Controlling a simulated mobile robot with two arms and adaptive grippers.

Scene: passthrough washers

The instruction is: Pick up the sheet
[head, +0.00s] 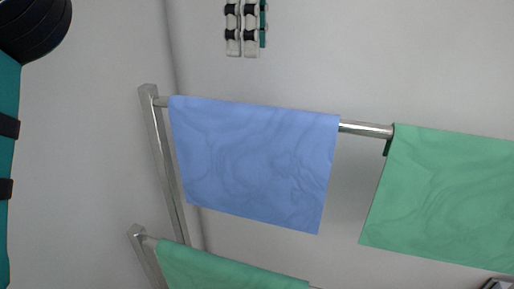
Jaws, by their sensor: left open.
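A blue sheet (255,165) hangs folded over the upper metal bar of a rack. A green sheet (445,200) hangs on the same bar to its right and runs past the right edge. A second green sheet (225,268) hangs lower at the bottom, mostly cut off. My left gripper (242,50) shows at the top, with white and black fingers pointing down. It is above the blue sheet in the picture, apart from it, open and empty. Its base is cut off by the top edge. My right gripper is not in view.
The rack has a square metal post (165,160) left of the blue sheet and a lower post (143,255). Bare bar (365,129) shows between the blue and upper green sheets. A plain pale wall (400,60) stands behind. My teal and black arm parts fill the left edge.

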